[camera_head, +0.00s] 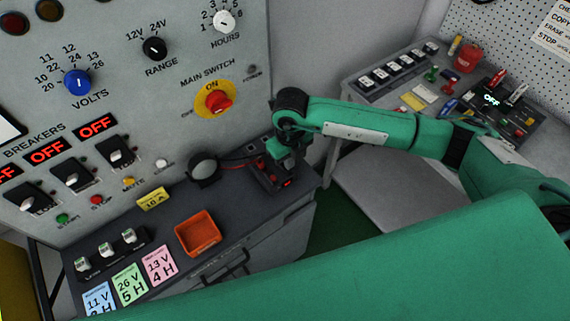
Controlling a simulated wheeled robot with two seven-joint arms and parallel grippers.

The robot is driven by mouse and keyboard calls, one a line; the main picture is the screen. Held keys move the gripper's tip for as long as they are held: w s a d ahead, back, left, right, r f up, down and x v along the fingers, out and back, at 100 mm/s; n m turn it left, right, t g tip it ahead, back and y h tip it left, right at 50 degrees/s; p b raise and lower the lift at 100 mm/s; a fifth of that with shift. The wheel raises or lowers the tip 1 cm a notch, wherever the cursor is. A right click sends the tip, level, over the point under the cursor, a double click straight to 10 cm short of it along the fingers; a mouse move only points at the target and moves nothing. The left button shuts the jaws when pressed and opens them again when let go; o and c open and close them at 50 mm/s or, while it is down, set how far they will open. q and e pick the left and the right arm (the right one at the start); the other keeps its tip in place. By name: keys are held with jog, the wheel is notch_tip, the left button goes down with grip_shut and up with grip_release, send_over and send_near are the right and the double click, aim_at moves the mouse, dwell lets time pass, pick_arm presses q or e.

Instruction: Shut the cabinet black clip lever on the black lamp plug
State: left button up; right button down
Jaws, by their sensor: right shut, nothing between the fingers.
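A black clip fixture (263,174) with small red marks stands at the right end of the cabinet's dark ledge. A round black lamp (204,167) sits to its left, with a thin red and dark lead running toward the fixture. My right gripper (283,168) points down at the fixture, shut and empty, and covers part of it. I cannot tell whether it touches the lever. The lever's position and the plug are too small and too hidden to make out. My left gripper is not in view.
The cabinet panel (130,120) carries breakers, knobs and a red main switch (217,103). An orange tray (197,234) and coloured cards (130,284) lie on the ledge. Another bench (395,135) with clips and tools stands at the right. My green arm link crosses the foreground.

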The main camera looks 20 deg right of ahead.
jog(key=shift+f+b, duration=0.8)
jog(key=shift+f, duration=0.15)
jog(key=shift+r, duration=0.15)
jog(key=shift+r+p, duration=1.25)
jog(key=shift+r, duration=1.2)
